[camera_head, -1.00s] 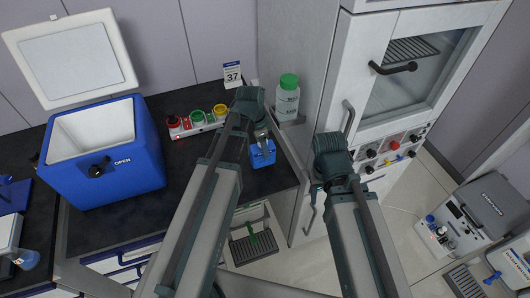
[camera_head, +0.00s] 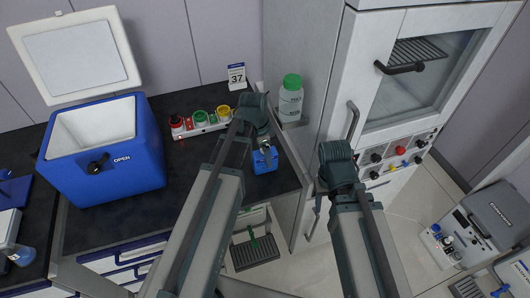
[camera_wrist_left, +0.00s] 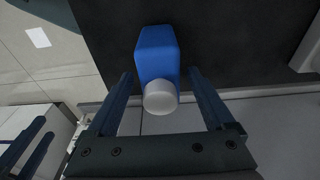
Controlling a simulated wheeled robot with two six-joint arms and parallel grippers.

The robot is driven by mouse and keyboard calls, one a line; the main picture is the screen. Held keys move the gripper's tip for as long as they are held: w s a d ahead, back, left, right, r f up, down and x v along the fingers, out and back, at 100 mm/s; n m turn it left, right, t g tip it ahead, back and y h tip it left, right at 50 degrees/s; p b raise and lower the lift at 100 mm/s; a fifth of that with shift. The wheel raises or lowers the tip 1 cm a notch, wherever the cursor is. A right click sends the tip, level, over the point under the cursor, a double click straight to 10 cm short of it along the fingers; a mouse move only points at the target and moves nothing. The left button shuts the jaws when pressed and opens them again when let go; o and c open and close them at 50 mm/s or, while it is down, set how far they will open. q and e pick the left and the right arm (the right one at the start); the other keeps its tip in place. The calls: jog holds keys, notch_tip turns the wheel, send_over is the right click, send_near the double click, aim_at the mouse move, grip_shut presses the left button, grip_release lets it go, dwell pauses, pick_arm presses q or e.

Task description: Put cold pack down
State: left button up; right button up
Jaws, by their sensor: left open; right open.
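The cold pack (camera_head: 265,160) is a blue block with a pale round cap and rests on the dark counter near its front right edge. In the left wrist view the cold pack (camera_wrist_left: 157,55) lies between the fingers of my left gripper (camera_wrist_left: 163,100), with a gap on both sides. My left gripper (camera_head: 263,142) is open over it in the head view, partly hidden by its own wrist. My right gripper (camera_head: 318,203) is open and empty beside the counter's right end, in front of the white cabinet, mostly hidden by its arm.
An open blue cool box (camera_head: 105,165) stands left on the counter. A rack with red, green and yellow caps (camera_head: 200,122), a card marked 37 (camera_head: 237,76) and a green-capped bottle (camera_head: 290,98) stand behind. The white cabinet (camera_head: 345,90) rises at right. Bare counter lies left of the cold pack.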

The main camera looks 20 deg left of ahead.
aim_at(260, 154)
pick_arm(q)
jog(key=shift+r, duration=0.2)
notch_tip(260, 154, up, 12)
jog(key=s+a+p, duration=0.1)
jog(key=a+p, duration=0.1)
jog(key=p, duration=1)
jog(key=s+d+n+g+y, duration=0.1)
jog(key=s+d+n+y, duration=0.1)
jog(key=s+d+n, duration=0.5)
jog(key=s+d, duration=0.5)
jog(key=s, duration=0.1)
jog(key=shift+s+d+f+y, duration=0.15)
jog(key=shift+s+d+y, duration=0.05)
jog(key=shift+d+y, duration=0.1)
notch_tip(260, 154, down, 6)
jog(key=b, duration=0.5)
jog(key=shift+b, duration=0.4)
